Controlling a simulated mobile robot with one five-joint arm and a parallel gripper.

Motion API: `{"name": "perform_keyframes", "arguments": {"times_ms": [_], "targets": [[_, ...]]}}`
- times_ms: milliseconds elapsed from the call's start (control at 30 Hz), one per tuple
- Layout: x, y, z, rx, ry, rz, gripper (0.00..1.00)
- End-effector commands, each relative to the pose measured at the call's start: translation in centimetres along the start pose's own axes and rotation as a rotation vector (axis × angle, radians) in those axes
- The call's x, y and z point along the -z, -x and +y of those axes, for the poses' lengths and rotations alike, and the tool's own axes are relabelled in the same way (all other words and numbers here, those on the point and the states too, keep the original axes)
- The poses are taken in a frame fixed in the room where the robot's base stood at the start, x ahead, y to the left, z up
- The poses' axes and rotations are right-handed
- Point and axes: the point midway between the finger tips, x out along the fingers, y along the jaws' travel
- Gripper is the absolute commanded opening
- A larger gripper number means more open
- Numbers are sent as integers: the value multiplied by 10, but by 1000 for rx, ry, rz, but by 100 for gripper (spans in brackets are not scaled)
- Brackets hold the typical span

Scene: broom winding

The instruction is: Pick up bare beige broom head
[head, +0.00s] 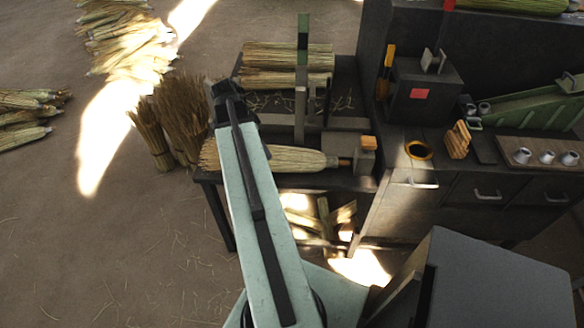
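A bare beige broom head (295,159) lies on its side along the front of the dark bench (335,183). Its bristles point left and its narrow end points right, towards a small grey block with an orange-brown top. My pale arm crosses in front of its left part and hides some of the bristles; a bit of straw shows again left of the arm. The dark joint at the upper end of my arm stands above and left of the broom head. I cannot make out my gripper's fingers.
Straw bundles (262,56) lie at the back of the bench behind a grey upright post with a green top. Straw sheaves (180,120) stand on the floor at left. A dark cabinet (500,187) with a yellow ring and small cups adjoins at right.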

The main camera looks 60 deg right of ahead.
Motion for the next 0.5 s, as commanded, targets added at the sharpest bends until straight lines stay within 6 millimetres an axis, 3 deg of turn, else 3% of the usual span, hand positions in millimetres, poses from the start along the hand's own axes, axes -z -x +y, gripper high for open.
{"name": "perform_keyframes", "arguments": {"times_ms": [33,100,200,300,500], "targets": [[37,-22,12,-27,-148,13,93],[76,-38,30,-55,-324,35,93],[109,-51,48,-79,-480,58,93],[121,-55,56,-88,-544,67,93],[120,-66,58,-89,-550,68,93]]}}
